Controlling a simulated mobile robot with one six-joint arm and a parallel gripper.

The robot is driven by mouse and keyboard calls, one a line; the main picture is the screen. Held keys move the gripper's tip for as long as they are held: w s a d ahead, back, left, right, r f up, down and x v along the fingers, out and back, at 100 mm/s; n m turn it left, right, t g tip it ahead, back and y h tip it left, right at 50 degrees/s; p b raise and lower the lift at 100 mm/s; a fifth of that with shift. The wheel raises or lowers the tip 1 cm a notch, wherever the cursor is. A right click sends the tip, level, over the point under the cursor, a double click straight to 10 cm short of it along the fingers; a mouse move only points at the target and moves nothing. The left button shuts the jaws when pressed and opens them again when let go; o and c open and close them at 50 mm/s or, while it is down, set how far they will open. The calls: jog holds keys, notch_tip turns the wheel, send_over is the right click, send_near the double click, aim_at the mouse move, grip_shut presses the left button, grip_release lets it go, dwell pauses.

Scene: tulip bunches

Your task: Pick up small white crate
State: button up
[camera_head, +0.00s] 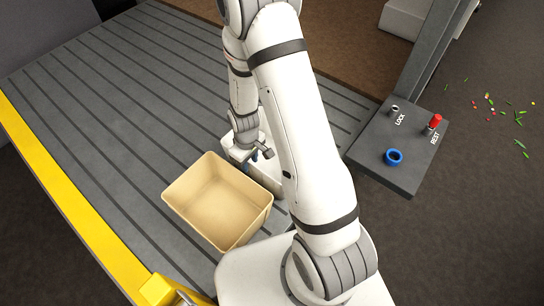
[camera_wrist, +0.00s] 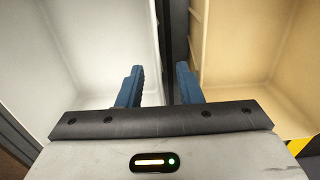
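The small white crate (camera_head: 268,177) stands behind the tan crate in the head view, partly hidden by my arm. In the wrist view the white crate (camera_wrist: 70,50) fills the left side, and its inside looks empty. My gripper (camera_head: 259,154) is low over the white crate's edge near the tan crate. In the wrist view its two blue fingers (camera_wrist: 158,82) are apart. The left finger shows against the white crate's inside and the right one over the dark gap, with the white wall between them. I cannot tell whether either finger touches the wall.
A tan crate (camera_head: 188,203) stands close beside the white one, with a narrow gap between them. The grey ribbed deck (camera_head: 110,90) is clear to the left, with a yellow edge (camera_head: 62,185). A control panel (camera_head: 408,172) is on the right. Colourful bits lie on the floor.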

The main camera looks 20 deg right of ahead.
aim_at(250, 165)
jog(key=shift+w+f+p, duration=0.2)
jog(key=shift+f+p, duration=0.1)
jog(key=shift+f, duration=1.7)
jog(key=shift+c, duration=0.3)
grip_shut()
